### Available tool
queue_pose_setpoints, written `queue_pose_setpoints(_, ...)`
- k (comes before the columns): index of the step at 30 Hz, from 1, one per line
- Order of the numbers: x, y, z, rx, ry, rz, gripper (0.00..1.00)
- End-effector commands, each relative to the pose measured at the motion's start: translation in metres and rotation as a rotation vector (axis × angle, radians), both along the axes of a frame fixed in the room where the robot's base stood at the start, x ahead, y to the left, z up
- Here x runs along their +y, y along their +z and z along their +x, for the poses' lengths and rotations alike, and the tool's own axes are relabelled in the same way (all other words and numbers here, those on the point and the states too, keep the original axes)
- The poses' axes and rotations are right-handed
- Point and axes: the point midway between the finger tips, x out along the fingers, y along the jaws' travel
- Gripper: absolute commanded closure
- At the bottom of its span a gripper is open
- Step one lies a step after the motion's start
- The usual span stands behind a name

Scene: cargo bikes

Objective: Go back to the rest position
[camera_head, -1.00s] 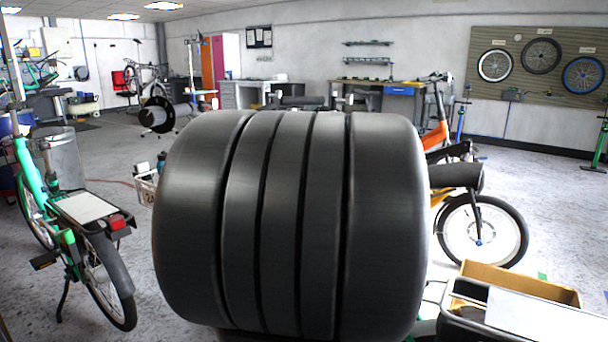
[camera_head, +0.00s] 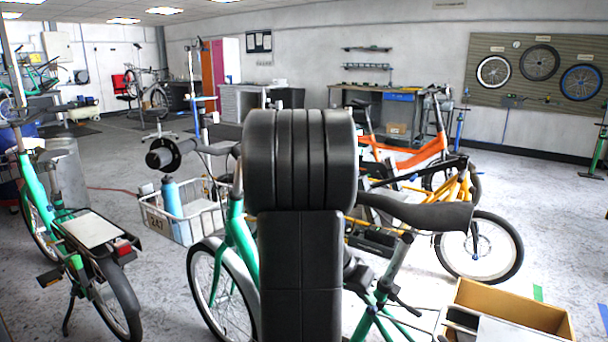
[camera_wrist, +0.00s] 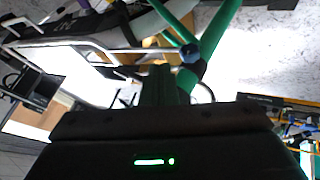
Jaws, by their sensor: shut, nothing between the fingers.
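My gripper (camera_wrist: 165,75) shows in the wrist view as a dark body with a lit green strip, its closed fingers pointing up the picture. Nothing is held in it. Green bike tubes (camera_wrist: 215,45) and a blue rounded piece show just beyond the fingers; I cannot tell the gap to them. In the head view my black arm stands upright in the middle and hides part of the scene; the fingers cannot be made out there.
A green bike (camera_head: 237,245) with a pale front crate (camera_head: 172,228) stands behind my arm. Another green bike (camera_head: 42,205) stands at the left. Orange (camera_head: 405,157) and yellow bikes stand to the right. An open cardboard box (camera_head: 515,305) is at lower right. Floor is clear at centre left.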

Motion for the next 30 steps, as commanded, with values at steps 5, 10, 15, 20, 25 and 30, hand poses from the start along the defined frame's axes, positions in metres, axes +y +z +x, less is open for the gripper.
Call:
queue_pose_setpoints(5,0.003,0.006,0.007,0.019,-0.072,0.010,1.00)
queue_pose_setpoints(10,0.004,0.007,0.013,0.033,-0.143,0.020,1.00)
queue_pose_setpoints(15,0.005,0.008,0.019,0.046,-0.211,0.028,1.00)
queue_pose_setpoints(20,0.006,0.007,0.023,0.056,-0.263,0.036,1.00)
queue_pose_setpoints(25,0.006,0.006,0.026,0.063,-0.295,0.040,1.00)
queue_pose_setpoints(30,0.006,0.005,0.027,0.063,-0.306,0.042,1.00)
